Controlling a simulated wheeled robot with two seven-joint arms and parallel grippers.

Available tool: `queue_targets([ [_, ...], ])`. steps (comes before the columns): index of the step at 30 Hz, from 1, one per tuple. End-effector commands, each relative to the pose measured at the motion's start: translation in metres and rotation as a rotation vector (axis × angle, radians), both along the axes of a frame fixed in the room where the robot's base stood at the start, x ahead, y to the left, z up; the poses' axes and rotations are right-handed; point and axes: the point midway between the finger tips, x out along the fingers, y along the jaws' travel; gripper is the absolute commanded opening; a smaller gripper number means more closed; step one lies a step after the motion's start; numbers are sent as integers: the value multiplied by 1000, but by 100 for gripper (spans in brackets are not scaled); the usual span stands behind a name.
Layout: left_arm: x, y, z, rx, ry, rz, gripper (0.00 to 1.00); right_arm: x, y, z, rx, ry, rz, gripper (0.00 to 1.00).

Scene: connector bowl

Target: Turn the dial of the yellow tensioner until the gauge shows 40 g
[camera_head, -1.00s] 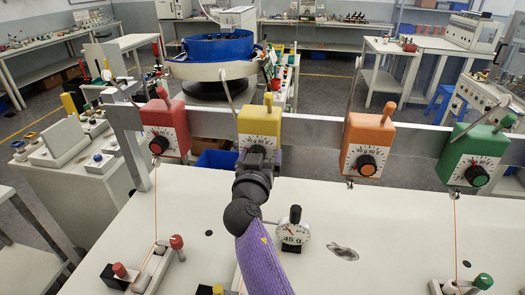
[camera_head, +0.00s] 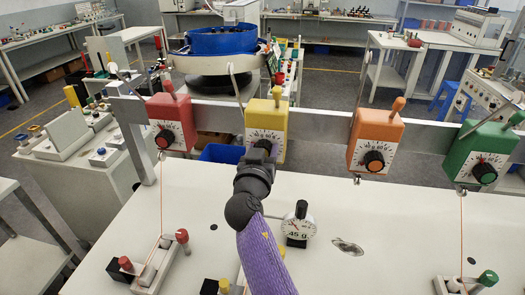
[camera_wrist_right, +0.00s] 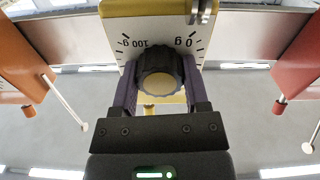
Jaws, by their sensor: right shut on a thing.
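The yellow tensioner (camera_head: 269,113) hangs on the metal rail, between the red and orange ones. My right gripper (camera_head: 262,150) is at its front, shut on its black dial (camera_wrist_right: 158,84). In the right wrist view, the fingers lie on both sides of the dial, and the upside-down scale shows 0 g and 100 g. The dial's pointer mark cannot be made out. My left gripper is not in view.
The red tensioner (camera_head: 171,120), the orange one (camera_head: 376,138) and the green one (camera_head: 481,150) hang on the same rail (camera_head: 325,119). Red-knobbed blocks (camera_head: 126,263) stand at the table's front left. The white table (camera_head: 390,215) is mostly bare in the middle right.

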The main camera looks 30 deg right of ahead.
Motion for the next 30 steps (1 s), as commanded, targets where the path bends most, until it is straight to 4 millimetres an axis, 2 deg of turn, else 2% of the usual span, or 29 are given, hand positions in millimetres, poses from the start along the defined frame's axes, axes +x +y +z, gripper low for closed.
queue_targets([
  [12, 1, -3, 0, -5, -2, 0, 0, -1, 1, -4, 4, 8, 0, 0],
  [24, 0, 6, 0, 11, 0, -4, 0, -1, 1, -4, 4, 9, 0, 0],
  [25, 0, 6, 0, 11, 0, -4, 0, -1, 1, -4, 4, 9, 0, 63],
  [29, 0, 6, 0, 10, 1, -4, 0, -1, 0, -3, 3, 7, 0, 90],
  [30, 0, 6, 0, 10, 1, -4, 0, 0, 0, -3, 3, 6, 0, 93],
])
